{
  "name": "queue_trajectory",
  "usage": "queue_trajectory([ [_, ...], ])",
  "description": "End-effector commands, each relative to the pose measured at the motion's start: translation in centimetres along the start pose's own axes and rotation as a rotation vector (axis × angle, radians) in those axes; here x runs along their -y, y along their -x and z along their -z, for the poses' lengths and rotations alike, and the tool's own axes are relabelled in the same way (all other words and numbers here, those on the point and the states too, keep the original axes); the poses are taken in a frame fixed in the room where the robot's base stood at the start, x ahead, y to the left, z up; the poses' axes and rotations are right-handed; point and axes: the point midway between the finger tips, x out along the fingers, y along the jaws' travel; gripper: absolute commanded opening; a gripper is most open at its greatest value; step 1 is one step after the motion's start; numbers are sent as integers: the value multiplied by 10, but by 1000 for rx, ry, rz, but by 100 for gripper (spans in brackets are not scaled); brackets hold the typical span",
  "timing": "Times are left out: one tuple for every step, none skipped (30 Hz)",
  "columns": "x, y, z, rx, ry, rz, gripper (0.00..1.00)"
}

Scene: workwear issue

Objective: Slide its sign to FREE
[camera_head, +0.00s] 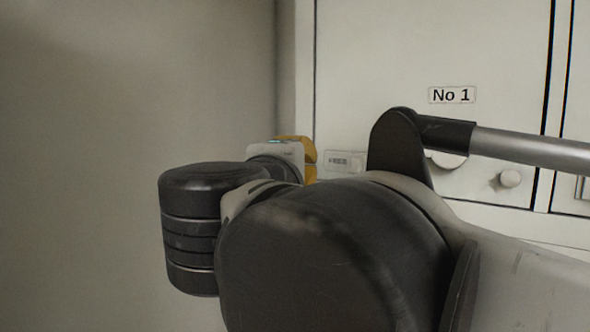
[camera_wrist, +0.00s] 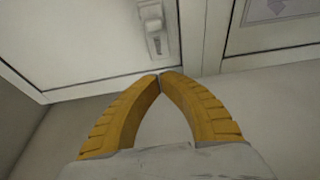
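The pale locker door (camera_head: 400,50) carries a "No 1" label (camera_head: 452,95). A small pale sign slider (camera_head: 345,161) sits low on the door at its left side, with wording too small to read. In the wrist view a pale slider with a raised tab (camera_wrist: 153,26) is on the door just beyond my fingertips. My gripper (camera_wrist: 160,75) has two yellow fingers whose tips meet, with nothing seen between them. In the head view its yellow fingers (camera_head: 309,158) are beside the slider's left end. I cannot tell whether they touch the door.
A round knob (camera_head: 510,178) is on the door at the right. A white round piece (camera_head: 447,160) is partly hidden behind my arm. A plain wall (camera_head: 130,100) is at the left.

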Motion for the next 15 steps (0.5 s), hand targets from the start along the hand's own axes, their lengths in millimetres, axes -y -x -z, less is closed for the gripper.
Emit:
queue_trajectory([
  [2, 11, 1, -5, 0, 0, 0],
  [2, 17, 1, -6, 0, 0, 0],
  [2, 24, 1, -5, 0, 0, 0],
  [2, 28, 1, -4, 0, 0, 0],
  [2, 32, 1, -4, 0, 0, 0],
  [1, 37, 1, -3, 0, 0, 0],
  [1, 40, 1, -2, 0, 0, 0],
  [1, 42, 1, -3, 0, 0, 0],
  [1, 45, 0, -2, 0, 0, 0],
  [0, 46, 0, -1, 0, 0, 0],
  [0, 47, 0, 0, 0, 0, 0],
  [0, 48, 0, 0, 0, 0, 0],
  [0, 49, 0, 1, 0, 0, 0],
  [0, 49, 0, 1, 0, 0, 0],
  [0, 49, -1, 1, 0, 0, 0],
])
